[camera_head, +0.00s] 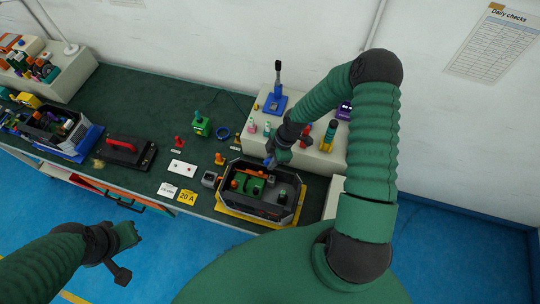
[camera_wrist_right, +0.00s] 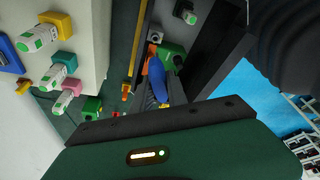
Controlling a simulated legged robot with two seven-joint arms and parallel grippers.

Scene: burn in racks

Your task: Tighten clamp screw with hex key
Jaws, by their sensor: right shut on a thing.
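My right gripper (camera_head: 272,156) is over the back rim of a dark open case (camera_head: 298,206) on a yellow base. In the right wrist view it is shut on a blue-handled tool (camera_wrist_right: 156,78), which appears to be the hex key. Its tip is hidden. Inside the case are a green block (camera_head: 252,186) and an orange part (camera_head: 241,175). The green block also shows just beyond the blue handle (camera_wrist_right: 174,52). I cannot make out the clamp screw or whether the key touches it. My left gripper (camera_head: 127,254) hangs empty in front of the bench; its jaw opening is unclear.
A pale raised box (camera_head: 320,160) with several coloured-capped pieces stands behind the case. A black unit with a red handle (camera_head: 122,145), a white plate (camera_head: 182,168) and a yellow 20 A card (camera_head: 187,196) lie to the left. Bare green bench top (camera_head: 150,98) shows behind them.

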